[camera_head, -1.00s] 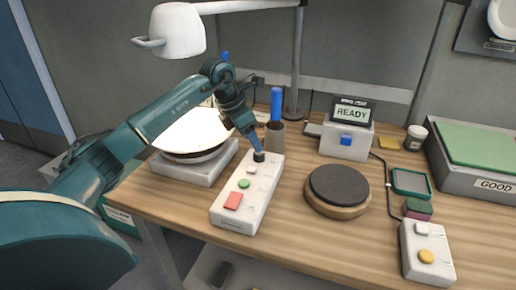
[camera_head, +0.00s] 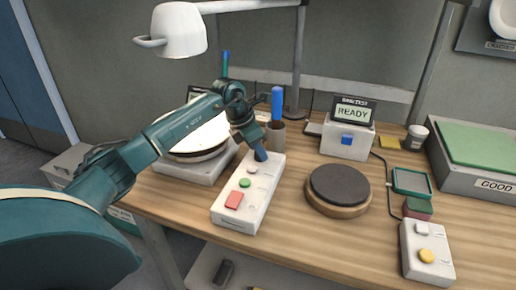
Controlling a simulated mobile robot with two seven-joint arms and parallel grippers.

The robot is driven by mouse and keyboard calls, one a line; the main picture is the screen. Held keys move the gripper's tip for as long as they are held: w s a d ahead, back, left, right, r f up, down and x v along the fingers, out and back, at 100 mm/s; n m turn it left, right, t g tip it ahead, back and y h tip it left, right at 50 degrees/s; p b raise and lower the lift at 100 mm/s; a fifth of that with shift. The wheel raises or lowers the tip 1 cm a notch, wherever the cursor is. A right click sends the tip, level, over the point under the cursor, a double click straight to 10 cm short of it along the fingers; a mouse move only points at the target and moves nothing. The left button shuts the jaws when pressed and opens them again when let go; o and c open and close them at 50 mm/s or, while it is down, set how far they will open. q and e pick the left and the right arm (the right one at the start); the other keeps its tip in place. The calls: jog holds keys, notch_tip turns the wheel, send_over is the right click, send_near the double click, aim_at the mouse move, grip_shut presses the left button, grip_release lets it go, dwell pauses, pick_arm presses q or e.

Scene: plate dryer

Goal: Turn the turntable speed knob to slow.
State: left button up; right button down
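A white control box (camera_head: 226,216) lies near the middle of the bench. It has a red button (camera_head: 234,200), a green button (camera_head: 244,183) and a small white button (camera_head: 252,170). The dark knob at its far end is hidden behind the blue fingertips of my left gripper (camera_head: 261,155). The fingers point down onto that end and look like one narrow shape, so I cannot tell whether they are around the knob or shut. The knob's setting is not visible. A large white disc (camera_head: 207,137) sits on a grey base (camera_head: 184,172) left of the box. My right gripper is not in view.
A dark round pad on a wooden base (camera_head: 339,184) stands right of the box. Behind are a cup with a blue-handled tool (camera_head: 277,133) and a display reading READY (camera_head: 353,112). A second control box (camera_head: 426,252) is at front right.

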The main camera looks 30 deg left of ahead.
pick_arm(q)
jog(key=c, duration=0.4)
jog(key=shift+n, duration=0.4)
jog(key=n+y, duration=0.1)
jog(key=n, duration=0.1)
jog(key=shift+d+r+n+t+p, duration=0.1)
jog(key=shift+n+t+p, duration=0.2)
jog(key=n+y, duration=0.1)
jog(key=n, duration=0.2)
jog(key=shift+d+n+y, duration=0.15)
jog(key=shift+n+y, duration=0.25)
jog(key=n+y, duration=0.1)
jog(key=n, duration=0.1)
jog(key=n+y+b, duration=0.1)
jog(key=n, duration=0.2)
jog(key=shift+d, duration=0.1)
jog(key=n+g, duration=0.1)
jog(key=n, duration=0.2)
jog(key=n+g+y+b, duration=0.1)
jog(key=n, duration=0.1)
jog(key=shift+w+d+n+y, duration=0.1)
jog(key=shift+n+y, duration=0.2)
jog(key=shift+n, duration=0.1)
jog(key=o, duration=1)
jog(key=shift+c, duration=0.2)
